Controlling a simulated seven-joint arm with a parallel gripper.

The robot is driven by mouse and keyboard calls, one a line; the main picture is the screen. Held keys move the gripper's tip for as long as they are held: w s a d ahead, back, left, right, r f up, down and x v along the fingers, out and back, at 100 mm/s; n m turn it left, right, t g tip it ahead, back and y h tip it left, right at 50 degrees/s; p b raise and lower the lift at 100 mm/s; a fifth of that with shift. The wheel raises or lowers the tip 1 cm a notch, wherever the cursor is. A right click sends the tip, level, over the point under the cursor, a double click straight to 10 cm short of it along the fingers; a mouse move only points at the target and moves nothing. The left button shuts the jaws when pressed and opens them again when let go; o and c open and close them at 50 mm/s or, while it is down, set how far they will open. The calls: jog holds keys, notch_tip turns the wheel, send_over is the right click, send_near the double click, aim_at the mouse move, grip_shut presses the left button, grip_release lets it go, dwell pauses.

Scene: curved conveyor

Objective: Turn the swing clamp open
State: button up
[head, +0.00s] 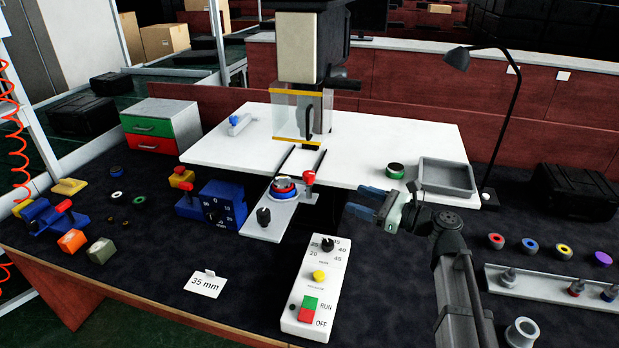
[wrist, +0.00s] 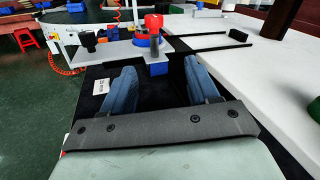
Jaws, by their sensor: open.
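A red-topped post (head: 309,179), which looks like the swing clamp, stands on the right edge of a light grey plate (head: 268,233). Beside it on the plate is a round blue and red holder (head: 284,188). A black knob (head: 263,216) stands at the plate's front. My gripper (head: 357,202) is open and empty, right of the post and apart from it, with its blue fingers pointing toward the plate. In the wrist view the red top (wrist: 153,22) shows ahead, beyond the gap between my fingertips (wrist: 157,70). The clamp's arm cannot be made out clearly.
A press (head: 309,60) with a clear guard stands behind the plate on a white table (head: 415,142). A control box (head: 316,290) with RUN and OFF lies in front. A grey tray (head: 446,178) sits at right. A "35 mm" card (head: 205,284) stands front left.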

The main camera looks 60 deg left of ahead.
aim_at(314, 179)
jog(key=shift+m, duration=0.9)
jog(key=x, duration=0.5)
jog(key=r+x, duration=0.1)
jog(key=x, duration=0.4)
jog(key=s+r+x, duration=0.1)
jog(key=x, duration=0.4)
jog(key=shift+d+r, duration=0.2)
jog(key=shift+r, duration=0.05)
jog(key=c, duration=0.9)
jog(key=shift+c, duration=0.2)
